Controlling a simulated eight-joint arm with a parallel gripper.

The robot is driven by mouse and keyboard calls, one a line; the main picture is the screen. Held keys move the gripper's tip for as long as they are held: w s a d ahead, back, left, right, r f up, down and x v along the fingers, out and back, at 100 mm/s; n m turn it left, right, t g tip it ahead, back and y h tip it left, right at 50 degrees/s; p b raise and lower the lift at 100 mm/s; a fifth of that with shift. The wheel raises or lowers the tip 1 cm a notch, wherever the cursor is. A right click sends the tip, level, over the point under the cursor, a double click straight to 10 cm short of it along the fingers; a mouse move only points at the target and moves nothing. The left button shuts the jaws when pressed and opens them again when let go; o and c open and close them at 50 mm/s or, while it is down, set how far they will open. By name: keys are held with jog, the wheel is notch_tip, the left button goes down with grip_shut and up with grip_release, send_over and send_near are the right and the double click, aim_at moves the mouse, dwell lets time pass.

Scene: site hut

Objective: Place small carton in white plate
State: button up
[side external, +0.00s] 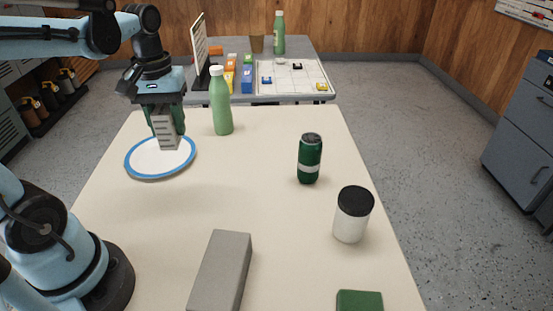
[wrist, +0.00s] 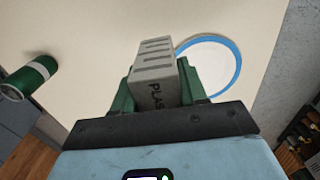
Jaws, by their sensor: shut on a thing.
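The small carton (side external: 166,130) is a grey box with dark bars on its side. My gripper (side external: 165,122) is shut on it, with green fingers on both sides. In the side external view the carton is upright and overlaps the white plate (side external: 144,160), which has a blue rim. In the wrist view the carton (wrist: 155,77) sits between the fingers, with part of a word in dark letters on it. The plate (wrist: 218,62) shows there to the right of the carton. I cannot tell whether the carton's bottom touches the plate.
A green bottle (side external: 220,105) stands close to the right of my gripper. A dark green can (side external: 310,160), a white jar with a black lid (side external: 352,215), a grey block (side external: 220,272) and a green block (side external: 359,301) stand farther off. The table's middle is clear.

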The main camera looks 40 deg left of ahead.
jog(key=shift+s+a+f, duration=0.2)
jog(key=shift+a+f, duration=1.55)
jog(key=shift+a, duration=0.05)
jog(key=shift+s+a+f, duration=0.25)
jog(key=shift+a+f, duration=1.55)
jog(key=shift+s+a+f, duration=0.2)
jog(key=shift+a+f, duration=1.55)
jog(key=shift+a, duration=0.05)
jog(key=shift+f, duration=0.6)
jog(key=o, duration=1.1)
jog(key=shift+r, duration=0.15)
